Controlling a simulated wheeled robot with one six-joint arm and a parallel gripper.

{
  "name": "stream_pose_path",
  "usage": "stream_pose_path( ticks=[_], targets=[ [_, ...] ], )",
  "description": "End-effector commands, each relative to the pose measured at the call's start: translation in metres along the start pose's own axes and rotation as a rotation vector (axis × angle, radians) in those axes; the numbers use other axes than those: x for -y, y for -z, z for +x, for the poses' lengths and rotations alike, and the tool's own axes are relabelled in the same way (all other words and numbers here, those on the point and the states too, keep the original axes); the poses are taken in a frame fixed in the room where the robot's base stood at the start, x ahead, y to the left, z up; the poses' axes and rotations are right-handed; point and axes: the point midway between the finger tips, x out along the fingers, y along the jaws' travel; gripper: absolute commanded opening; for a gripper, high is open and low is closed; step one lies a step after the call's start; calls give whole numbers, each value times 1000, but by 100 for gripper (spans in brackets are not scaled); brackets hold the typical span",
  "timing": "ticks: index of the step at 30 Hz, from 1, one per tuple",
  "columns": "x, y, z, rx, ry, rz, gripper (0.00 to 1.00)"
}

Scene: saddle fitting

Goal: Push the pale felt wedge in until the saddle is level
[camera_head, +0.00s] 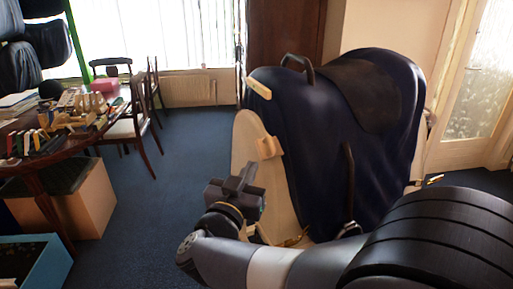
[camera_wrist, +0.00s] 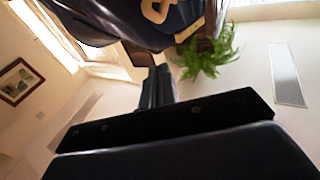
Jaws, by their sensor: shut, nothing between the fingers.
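The dark navy saddle (camera_head: 315,130) sits over a pale stand (camera_head: 245,150), with a black seat on top and a dark handle at its upper left. I cannot judge its level. A pale strip (camera_head: 259,87) sticks out at the saddle's upper left edge. A tan block (camera_head: 268,147) shows lower, against the pale stand. I cannot tell which is the felt wedge. My gripper (camera_head: 243,176) is below and left of the tan block, apart from it. In the wrist view my gripper (camera_wrist: 157,86) is shut and empty, pointing toward the saddle's dark underside (camera_wrist: 125,22).
A table (camera_head: 30,165) with books and small items stands at the left, with chairs (camera_head: 128,125) beside it. A box (camera_head: 85,200) and a blue bin (camera_head: 40,260) are below. Blue carpet (camera_head: 185,135) lies clear between. A plant (camera_wrist: 207,55) shows in the wrist view.

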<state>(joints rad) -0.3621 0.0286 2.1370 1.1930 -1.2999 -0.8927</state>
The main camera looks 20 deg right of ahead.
Motion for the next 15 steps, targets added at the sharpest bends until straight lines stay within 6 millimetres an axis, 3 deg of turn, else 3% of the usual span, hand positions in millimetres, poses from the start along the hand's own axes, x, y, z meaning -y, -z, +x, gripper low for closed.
stream_pose_path(
  ticks=[15],
  targets=[
    [-1, 0, 79, 0, -4, 0, 0]
  ],
)
